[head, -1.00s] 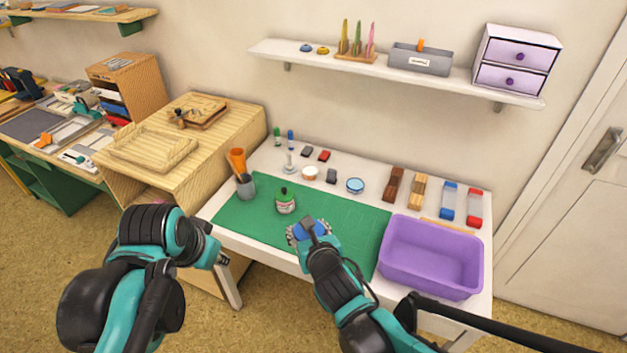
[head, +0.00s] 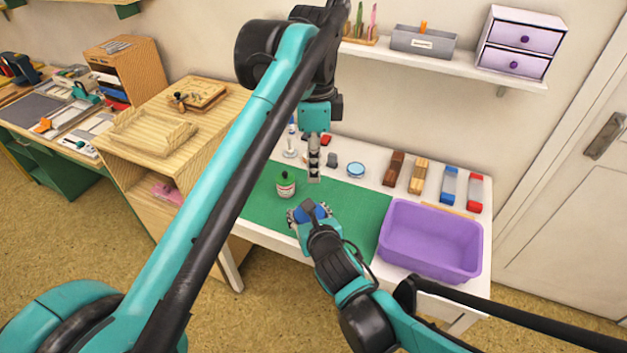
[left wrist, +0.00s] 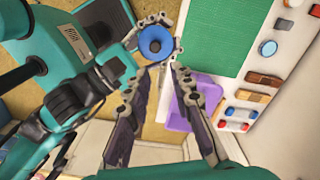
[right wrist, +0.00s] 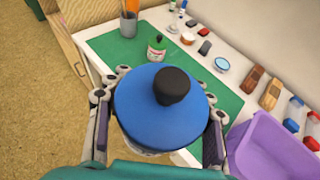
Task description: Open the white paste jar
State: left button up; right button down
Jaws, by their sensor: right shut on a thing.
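The paste jar has a blue lid with a black knob (right wrist: 165,112); a little of its pale body shows below the lid in the right wrist view. My right gripper (head: 309,215) is shut around the jar's sides, one finger on each side, near the mat's front edge. The jar's blue lid also shows in the left wrist view (left wrist: 155,40). My left gripper (head: 314,177) points down above the mat, higher than the jar and apart from it. Its fingers are spread and empty in the left wrist view (left wrist: 163,74).
A green bottle (head: 286,185) stands on the green mat (head: 360,215), left of the jar. A purple bin (head: 430,240) is at the right. A blue-lidded tin (head: 356,170) and several small blocks line the back. A shelf (head: 450,62) hangs above.

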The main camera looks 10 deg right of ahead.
aim_at(300, 217)
pick_arm(q)
notch_tip(300, 217, down, 11)
jog(key=shift+r, duration=0.1)
jog(key=shift+o, duration=1)
grip_shut()
jog(key=shift+c, duration=1)
grip_release()
jog(key=shift+r, duration=0.1)
